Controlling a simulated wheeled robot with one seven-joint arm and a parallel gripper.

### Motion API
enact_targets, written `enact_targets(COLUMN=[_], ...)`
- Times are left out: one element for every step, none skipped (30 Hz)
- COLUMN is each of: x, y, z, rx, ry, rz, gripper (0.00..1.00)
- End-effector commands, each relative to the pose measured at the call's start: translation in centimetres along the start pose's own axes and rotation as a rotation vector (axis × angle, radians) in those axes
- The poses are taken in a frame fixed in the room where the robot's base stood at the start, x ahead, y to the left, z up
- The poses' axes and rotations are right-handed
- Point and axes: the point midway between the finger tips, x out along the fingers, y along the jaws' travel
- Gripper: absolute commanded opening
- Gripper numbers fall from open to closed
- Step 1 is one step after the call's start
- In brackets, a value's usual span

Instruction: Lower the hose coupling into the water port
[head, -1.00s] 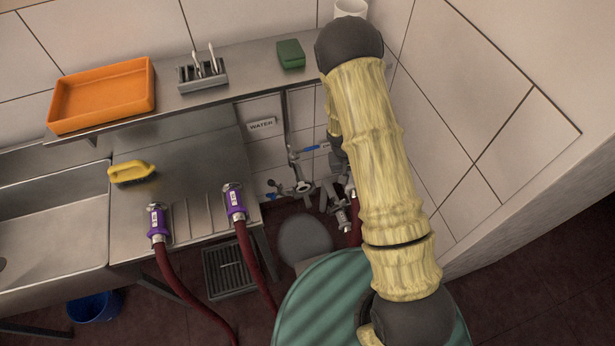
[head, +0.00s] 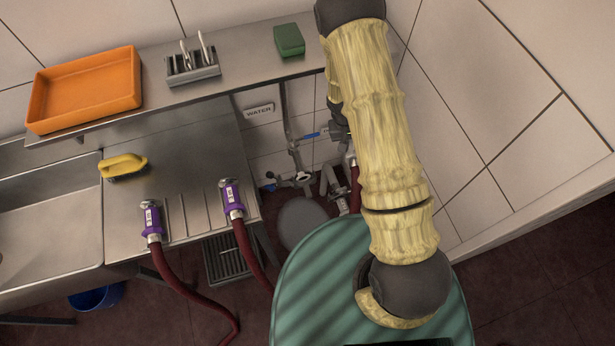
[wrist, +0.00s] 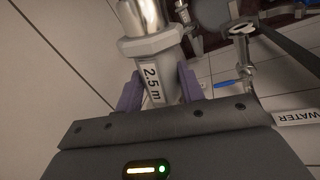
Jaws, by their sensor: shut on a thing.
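In the wrist view my gripper (wrist: 158,88) is shut around a grey metal hose coupling (wrist: 151,44) with a hex collar and a "2.5 m" label. A dark red hose (head: 355,188) shows beside my arm in the head view, where my arm hides most of the gripper. The water pipework (head: 303,178) stands under the WATER sign (head: 259,110), left of my arm. In the wrist view an upright pipe with a round flange (wrist: 241,30) is right of the coupling and apart from it. I cannot tell which opening is the water port.
Two purple-sleeved couplings (head: 151,219) (head: 231,197) on red hoses rest at the drainboard's front edge. A blue valve lever (wrist: 226,84) sits by the pipework. The tiled wall (head: 480,90) is close on the right. A green ribbed round surface (head: 310,285) is in front.

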Motion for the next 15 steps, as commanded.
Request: enact_targets(x=[0.2,0.3,0.6,0.8,1.0,1.3,1.6,1.9,2.3,2.6,2.9,3.2,3.5,3.7,4.1], y=[-0.1,-0.3,-0.5,-0.7,-0.9,-1.2,-1.5,-1.8,-2.2,-2.5,-2.8,-3.3,-3.6,-4.0,-4.5], z=[0.0,0.0,0.0,0.0,0.0,-0.1,-0.1,-0.1,-0.1,-0.1,-0.1,-0.1,-0.1,-0.1,0.0], rx=[-0.002,-0.003,-0.005,-0.008,-0.011,-0.015,-0.019,-0.022,-0.027,-0.031,-0.036,-0.042,-0.047,-0.053,-0.060], ry=[0.001,0.002,0.002,0.002,0.003,0.004,0.004,0.005,0.007,0.009,0.010,0.011,0.012,0.012,0.014], rz=[0.000,0.000,-0.001,-0.001,-0.001,-0.001,-0.001,-0.001,-0.002,-0.002,-0.003,-0.003,-0.003,-0.003,-0.003], gripper=[0.02,0.02,0.02,0.02,0.02,0.02,0.02,0.02,0.02,0.02,0.02,0.02,0.02,0.02,0.02])
